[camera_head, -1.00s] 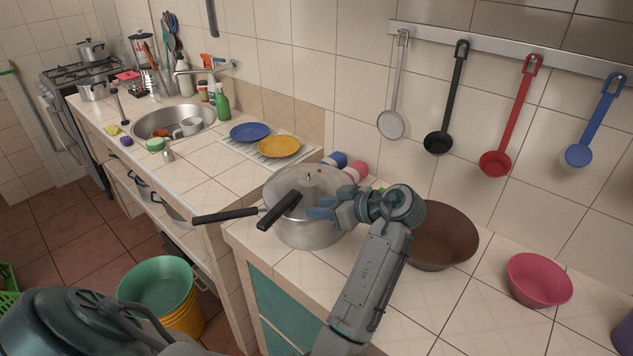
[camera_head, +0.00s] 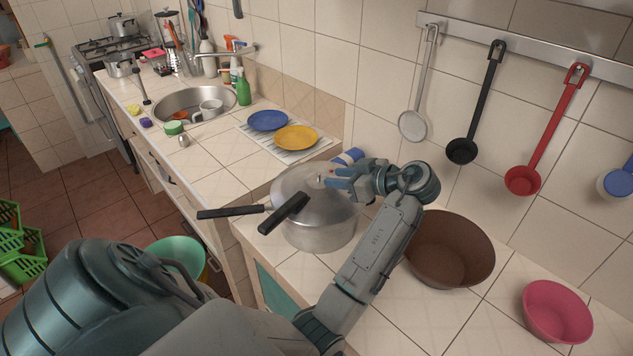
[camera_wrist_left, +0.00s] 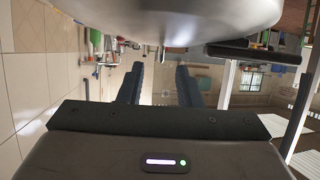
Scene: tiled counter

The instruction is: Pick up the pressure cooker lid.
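The pressure cooker (camera_head: 318,236) is a silver pot on the counter, with its grey metal lid (camera_head: 290,183) on top. Two black handles (camera_head: 285,213) stick out to the left. My left gripper (camera_head: 333,178) overlaps the lid's upper right part near its small top fitting; I cannot tell whether it touches. In the left wrist view the blue fingers (camera_wrist_left: 160,75) are apart with nothing held between them. A large smooth grey surface of the cooker (camera_wrist_left: 170,18) fills the top there, with a black handle (camera_wrist_left: 255,52) beside it. My right gripper is not in view.
A brown bowl (camera_head: 449,249) and a pink bowl (camera_head: 557,311) stand right of the cooker. Blue (camera_head: 267,120) and yellow (camera_head: 296,138) plates lie behind it near the sink (camera_head: 190,103). Ladles hang on the tiled wall. A green bucket (camera_head: 178,255) stands on the floor.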

